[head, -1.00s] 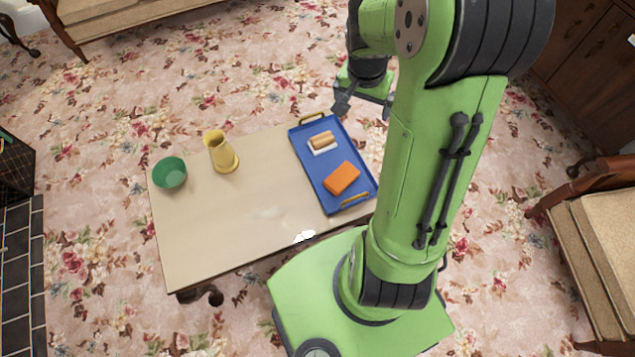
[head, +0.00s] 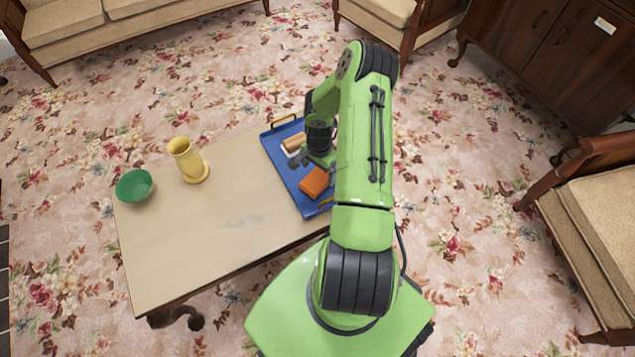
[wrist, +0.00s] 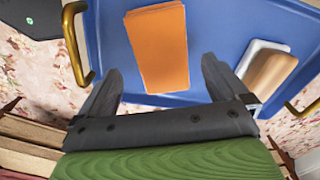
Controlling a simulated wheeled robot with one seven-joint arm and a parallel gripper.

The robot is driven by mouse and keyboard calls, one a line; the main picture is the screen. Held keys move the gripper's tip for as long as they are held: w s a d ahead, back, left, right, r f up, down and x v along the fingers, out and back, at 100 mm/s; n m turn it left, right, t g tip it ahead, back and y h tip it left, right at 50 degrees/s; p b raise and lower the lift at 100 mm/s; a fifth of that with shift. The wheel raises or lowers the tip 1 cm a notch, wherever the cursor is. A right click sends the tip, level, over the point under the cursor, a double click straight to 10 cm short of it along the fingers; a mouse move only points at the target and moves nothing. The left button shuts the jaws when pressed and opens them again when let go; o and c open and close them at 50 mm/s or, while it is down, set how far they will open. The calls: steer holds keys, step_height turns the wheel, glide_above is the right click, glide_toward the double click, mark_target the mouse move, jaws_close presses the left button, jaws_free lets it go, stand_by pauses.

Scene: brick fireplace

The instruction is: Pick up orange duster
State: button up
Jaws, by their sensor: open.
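The orange duster (head: 314,183), a flat rectangular block, lies on the blue tray (head: 294,188) towards its near end. In the wrist view the orange duster (wrist: 158,45) is beyond the fingertips, roughly centred between them. My gripper (head: 315,163) hangs over the tray, close to the duster. In the wrist view my gripper (wrist: 160,78) is open and empty, with one finger to each side of the duster's near end. The fingers appear apart from it. My arm hides the tray's right side in the head view.
A white block with a tan-brown top (head: 293,143) lies on the tray's far part. The tray has yellow handles (head: 284,121). The table's middle is clear.

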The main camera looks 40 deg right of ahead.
mark_target(318, 177)
step_height(318, 177, down, 5)
steer(key=b, duration=0.2)
steer(key=shift+w+f+b, duration=0.15)
steer(key=shift+b, duration=0.15)
steer(key=shift+c, duration=0.8)
steer(key=c, duration=0.9)
step_height(318, 177, up, 10)
steer(key=p, duration=0.4)
steer(key=shift+c, duration=0.2)
